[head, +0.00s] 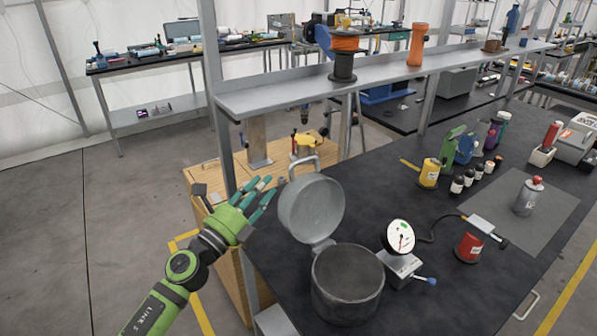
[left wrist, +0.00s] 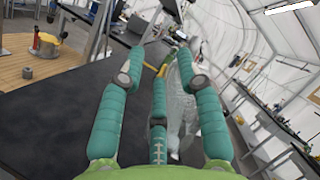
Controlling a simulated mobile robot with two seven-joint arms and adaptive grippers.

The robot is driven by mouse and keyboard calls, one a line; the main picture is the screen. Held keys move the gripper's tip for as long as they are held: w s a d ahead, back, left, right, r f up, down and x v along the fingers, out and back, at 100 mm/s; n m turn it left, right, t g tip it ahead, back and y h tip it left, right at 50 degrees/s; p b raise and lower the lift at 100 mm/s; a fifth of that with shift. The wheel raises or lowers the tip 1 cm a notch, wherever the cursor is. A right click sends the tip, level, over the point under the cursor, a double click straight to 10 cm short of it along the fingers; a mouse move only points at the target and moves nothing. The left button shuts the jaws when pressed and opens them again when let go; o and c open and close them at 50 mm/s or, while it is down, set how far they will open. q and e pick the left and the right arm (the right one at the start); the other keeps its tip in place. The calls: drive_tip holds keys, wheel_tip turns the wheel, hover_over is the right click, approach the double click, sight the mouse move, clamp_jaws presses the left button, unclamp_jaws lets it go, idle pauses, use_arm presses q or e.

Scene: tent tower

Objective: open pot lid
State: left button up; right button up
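The grey metal pot (head: 347,285) stands on the black worktable near its front left. Its round lid (head: 311,207) is swung up and stands upright at the pot's back left, joined by a hinge, with its loop handle at the top. The mouth of the pot is uncovered. My left gripper (head: 263,192) is just left of the lid, apart from it, with its teal fingers spread and nothing between them. In the left wrist view the open fingers (left wrist: 160,100) frame a grey metal surface, probably the lid, partly hidden by them. My right gripper is not in view.
Bottles and a yellow can (head: 429,173) are further back. A metal shelf (head: 390,68) and its post rise behind the lid.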

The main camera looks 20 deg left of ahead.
sight(298, 163)
use_arm(q)
drive_tip(key=w+d+r+m+g+h+p, duration=0.1)
drive_tip(key=d+m+g, duration=0.1)
drive_tip(key=m, duration=0.3)
drive_tip(key=w+d+r+m+g+h+p, duration=0.1)
drive_tip(key=w+r+m+g+h, duration=0.1)
drive_tip(key=m, duration=0.3)
drive_tip(key=w+d+r+m+g+h+p, duration=0.1)
drive_tip(key=w+d+m+g, duration=0.1)
drive_tip(key=m, duration=0.3)
drive_tip(key=shift+d+r+h, duration=0.3)
drive_tip(key=shift+r+h, duration=0.05)
drive_tip(key=shift+h, duration=0.05)
drive_tip(key=shift+w+d+f+p, duration=0.15)
drive_tip(key=shift+w+d+p, duration=0.25)
drive_tip(key=shift+w, duration=0.1)
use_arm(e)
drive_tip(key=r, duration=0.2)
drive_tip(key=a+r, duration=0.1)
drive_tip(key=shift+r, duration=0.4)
use_arm(q)
clamp_jaws()
